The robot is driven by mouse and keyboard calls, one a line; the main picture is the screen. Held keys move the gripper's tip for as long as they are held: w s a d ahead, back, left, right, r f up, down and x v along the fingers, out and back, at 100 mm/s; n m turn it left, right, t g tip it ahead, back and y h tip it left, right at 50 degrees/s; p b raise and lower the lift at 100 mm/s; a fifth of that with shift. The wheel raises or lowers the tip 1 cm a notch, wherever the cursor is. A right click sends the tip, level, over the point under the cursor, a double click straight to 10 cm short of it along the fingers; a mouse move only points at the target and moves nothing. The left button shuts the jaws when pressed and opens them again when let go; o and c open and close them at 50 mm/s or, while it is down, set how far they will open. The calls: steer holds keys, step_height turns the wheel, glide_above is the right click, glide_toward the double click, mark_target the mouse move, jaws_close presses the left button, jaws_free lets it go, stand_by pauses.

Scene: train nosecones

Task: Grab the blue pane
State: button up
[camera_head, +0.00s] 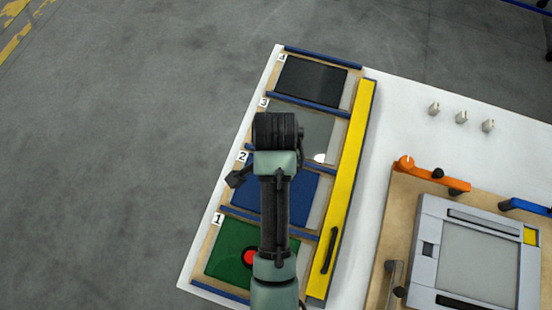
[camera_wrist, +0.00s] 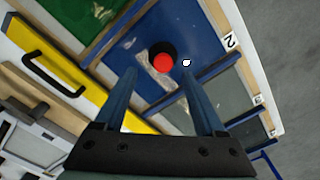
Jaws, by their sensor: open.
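The blue pane (camera_head: 304,192) lies flat in the slot marked 2, partly hidden under my arm in the head view. In the wrist view the blue pane (camera_wrist: 130,48) bears a round black holder with a red centre (camera_wrist: 162,62). My gripper (camera_wrist: 158,76) is open and empty. Its two fingers point at the pane, one on each side of the red centre in the picture. I cannot tell how far the fingertips are above it. The head view does not show the fingertips clearly.
A green pane (camera_head: 229,247) with a red knob lies in slot 1, a grey pane (camera_head: 316,128) in slot 3 and a black pane (camera_head: 312,82) in slot 4. Blue rails divide the slots. A yellow bar (camera_head: 349,165) with a black handle (camera_head: 329,250) runs alongside.

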steer(key=shift+w+f+p, duration=0.15)
steer(key=shift+f+p, duration=0.15)
steer(key=shift+f, duration=1.55)
steer(key=shift+w+f+p, duration=0.15)
steer(key=shift+f+p, duration=0.15)
steer(key=shift+f, duration=1.55)
steer(key=shift+c, duration=0.4)
jaws_close()
